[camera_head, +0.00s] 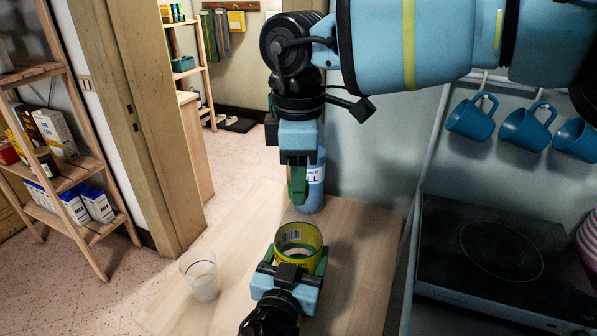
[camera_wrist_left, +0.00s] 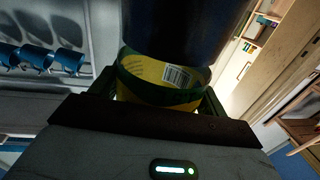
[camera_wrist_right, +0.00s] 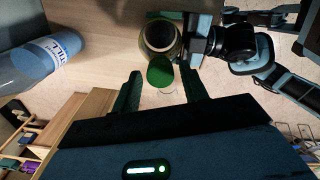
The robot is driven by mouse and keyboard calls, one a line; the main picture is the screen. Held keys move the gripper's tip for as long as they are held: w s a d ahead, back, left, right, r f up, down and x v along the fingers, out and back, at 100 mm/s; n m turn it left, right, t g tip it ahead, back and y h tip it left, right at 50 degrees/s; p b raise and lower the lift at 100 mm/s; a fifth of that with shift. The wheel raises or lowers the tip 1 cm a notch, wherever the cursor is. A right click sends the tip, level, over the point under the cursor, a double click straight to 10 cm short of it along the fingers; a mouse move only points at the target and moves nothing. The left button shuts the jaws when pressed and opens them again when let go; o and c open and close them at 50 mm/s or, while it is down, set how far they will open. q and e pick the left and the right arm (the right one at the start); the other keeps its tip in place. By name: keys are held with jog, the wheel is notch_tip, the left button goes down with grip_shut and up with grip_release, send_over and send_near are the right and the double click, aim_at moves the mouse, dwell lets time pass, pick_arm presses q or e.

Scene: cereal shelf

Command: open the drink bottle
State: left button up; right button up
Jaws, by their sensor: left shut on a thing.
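A yellow and green labelled container (camera_head: 284,237), apparently the drink bottle, stands upright at the table's middle. My left gripper (camera_head: 291,265) is shut around it; the left wrist view shows its barcoded label (camera_wrist_left: 158,73) between the fingers. A dark shape fills the space above the label there. My right gripper (camera_head: 298,180) hangs pointing down above the container. In the right wrist view its fingers (camera_wrist_right: 160,88) are apart, with a flat green disc (camera_wrist_right: 160,71), perhaps the cap, showing between them, clear of both. Whether that disc is joined to the container (camera_wrist_right: 161,33) I cannot tell.
A blue bottle (camera_head: 314,190) stands on the wooden table (camera_head: 354,245) just behind my right gripper. A clear glass (camera_head: 203,277) stands at the front left. A dark stove (camera_head: 490,255) is to the right, with blue mugs (camera_head: 471,119) hanging above it. A shelf (camera_head: 72,175) is at far left.

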grip_shut()
jog(key=n, duration=0.5)
jog(key=shift+n, duration=0.3)
jog(key=n, duration=1.3)
jog(key=shift+n, duration=0.3)
jog(key=n, duration=0.8)
jog(key=shift+r, duration=0.1)
jog(key=n, duration=0.6)
jog(key=shift+n, duration=0.3)
jog(key=n, duration=0.6)
jog(key=shift+n, duration=0.3)
jog(key=n, duration=1.3)
jog(key=shift+n, duration=0.3)
